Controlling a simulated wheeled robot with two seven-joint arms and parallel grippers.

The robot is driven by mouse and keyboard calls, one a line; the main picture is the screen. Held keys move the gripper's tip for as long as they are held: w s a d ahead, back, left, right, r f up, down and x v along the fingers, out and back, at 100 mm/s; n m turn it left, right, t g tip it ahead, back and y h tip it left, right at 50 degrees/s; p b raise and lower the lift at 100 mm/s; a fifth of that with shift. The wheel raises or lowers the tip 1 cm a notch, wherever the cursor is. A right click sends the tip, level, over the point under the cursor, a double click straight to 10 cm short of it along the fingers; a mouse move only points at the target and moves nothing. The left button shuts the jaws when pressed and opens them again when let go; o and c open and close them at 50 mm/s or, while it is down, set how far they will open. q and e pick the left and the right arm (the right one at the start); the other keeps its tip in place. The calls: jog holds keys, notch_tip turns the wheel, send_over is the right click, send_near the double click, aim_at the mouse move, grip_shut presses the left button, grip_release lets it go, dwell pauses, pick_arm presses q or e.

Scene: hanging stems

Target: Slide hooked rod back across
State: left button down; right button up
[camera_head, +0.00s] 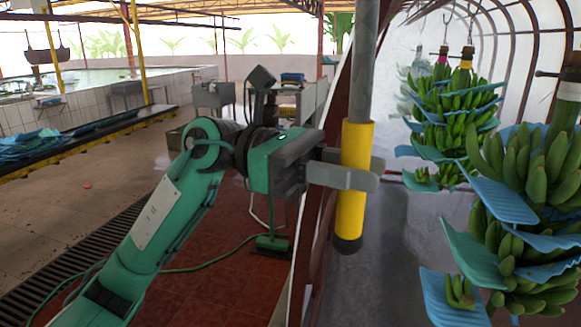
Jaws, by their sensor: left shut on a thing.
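My left gripper (352,172), on the green and grey arm from the left, is shut on the yellow grip of a rod (355,208). The rod stands about upright, with a dark rounded lower end and a grey shaft rising out of the top of the picture. Its upper end, and any hook there, is out of view. Stems of green bananas hang at the right, the nearest one (520,225) large and layered with blue sheets, another (450,115) further back. My right gripper is not in view.
A dark red framed edge (318,215) runs beside the rod. Behind are a tiled water tank (60,105), yellow posts and grey stands (213,97). Tiled floor with a drain grate (75,255) lies at the left. Open space lies between the rod and the nearest bananas.

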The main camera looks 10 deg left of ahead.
pick_arm(q)
jog(key=shift+w+x, duration=0.25)
jog(key=shift+x, duration=0.85)
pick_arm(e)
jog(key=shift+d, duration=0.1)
pick_arm(q)
jog(key=shift+d+r, duration=0.1)
jog(key=c, duration=1.2)
grip_release()
jog(key=shift+c, duration=0.2)
jog(key=shift+o, duration=0.6)
jog(key=shift+d, duration=0.3)
jog(key=b+v, duration=0.5)
jog(key=v, duration=0.9)
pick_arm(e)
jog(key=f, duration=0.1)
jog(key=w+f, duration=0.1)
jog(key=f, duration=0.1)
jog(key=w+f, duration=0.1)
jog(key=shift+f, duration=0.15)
